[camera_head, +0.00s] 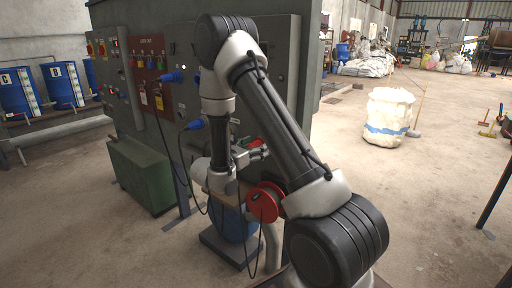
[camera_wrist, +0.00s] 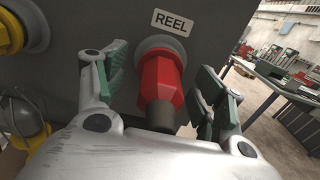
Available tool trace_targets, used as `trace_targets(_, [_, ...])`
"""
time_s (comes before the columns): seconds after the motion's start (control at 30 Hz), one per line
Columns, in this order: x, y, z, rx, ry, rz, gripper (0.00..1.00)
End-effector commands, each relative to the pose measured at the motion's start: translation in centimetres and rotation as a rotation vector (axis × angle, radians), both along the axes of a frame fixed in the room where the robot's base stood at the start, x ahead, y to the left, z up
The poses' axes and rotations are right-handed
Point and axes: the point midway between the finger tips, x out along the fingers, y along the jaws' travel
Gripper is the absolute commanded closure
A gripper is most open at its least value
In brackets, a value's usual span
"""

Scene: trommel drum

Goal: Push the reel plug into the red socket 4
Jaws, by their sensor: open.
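The red plug (camera_wrist: 160,82) sits in a round grey holder (camera_wrist: 160,46) on a dark panel, under a label reading REEL (camera_wrist: 172,22). Its dark rear end points toward my wrist camera. My gripper (camera_wrist: 165,85) is open, with one green-padded finger on each side of the plug; I cannot tell whether either touches it. In the head view my gripper (camera_head: 248,156) is beside a small red part (camera_head: 256,142), low by the cabinet. A red cable reel (camera_head: 265,203) is just below it. I cannot make out a red socket numbered 4.
The grey cabinet (camera_head: 285,75) carries a red lockout panel (camera_head: 150,75), blue plugs (camera_head: 172,77) and hanging black cables. A green box (camera_head: 142,174) stands at its foot. A yellow fitting (camera_wrist: 10,32) is left of the plug. Floor right of my arm is mostly open.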

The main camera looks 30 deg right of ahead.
Motion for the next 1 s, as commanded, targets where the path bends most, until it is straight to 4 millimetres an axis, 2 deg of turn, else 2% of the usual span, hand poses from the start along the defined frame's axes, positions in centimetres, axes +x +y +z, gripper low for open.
trace_targets(0.43, [-0.01,0.01,0.0,0.0,0.0,0.0,0.32])
trace_targets(0.8, [-0.01,0.0,0.0,0.0,0.0,0.0,1.0])
trace_targets(1.0, [-0.08,0.24,0.02,0.0,0.0,0.0,1.0])
